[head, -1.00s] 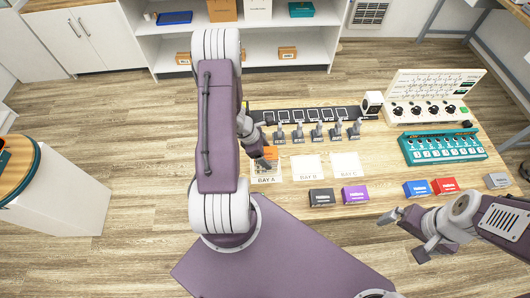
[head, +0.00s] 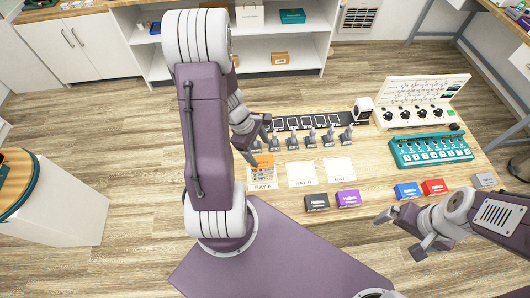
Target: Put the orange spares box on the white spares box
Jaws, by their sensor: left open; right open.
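The orange spares box (head: 263,160) is in bay A on the table. It appears to sit on top of a pale box, likely the white spares box (head: 262,177), though the lower front is small and hard to make out. My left gripper (head: 260,136) is open and empty, just behind and above the orange box, apart from it. My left arm hides the area to the left of it. My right gripper (head: 402,234) is open and empty at the table's front right edge.
Bay B (head: 302,174) and bay C (head: 339,170) are empty. Black (head: 317,203), purple (head: 347,199), blue (head: 407,191), red (head: 434,187) and grey (head: 484,181) boxes line the front. Small levers (head: 292,141) stand behind the bays. A teal panel (head: 431,150) is right.

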